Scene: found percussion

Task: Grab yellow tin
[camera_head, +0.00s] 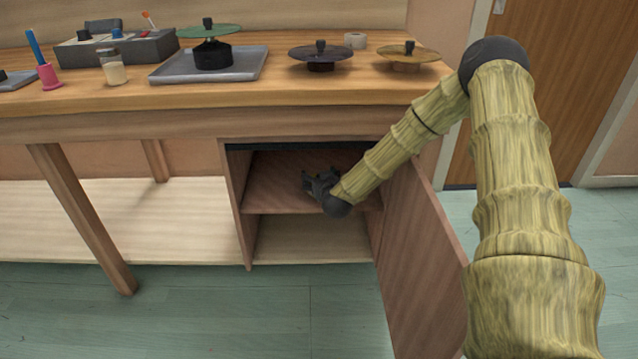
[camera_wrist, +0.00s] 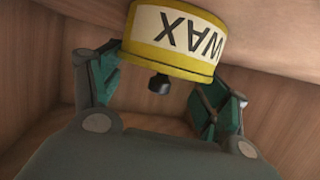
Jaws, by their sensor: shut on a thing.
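The yellow tin (camera_wrist: 172,40) has a cream label reading "WAX", which appears upside down in the wrist view. It sits between the two fingers of my gripper (camera_wrist: 160,85), which is shut on it. A small dark knob (camera_wrist: 159,84) shows beside the tin's yellow edge. In the head view my gripper (camera_head: 318,184) is inside the open cupboard, at its upper compartment. The tin cannot be made out there, hidden by the gripper. Whether the tin still touches the shelf I cannot tell.
The cupboard shelf (camera_head: 275,190) and side walls enclose my gripper closely. The tabletop (camera_head: 200,95) above holds a grey tray (camera_head: 165,72), disc-topped stands (camera_head: 320,54), a jar (camera_head: 114,70) and a grey box (camera_head: 150,46).

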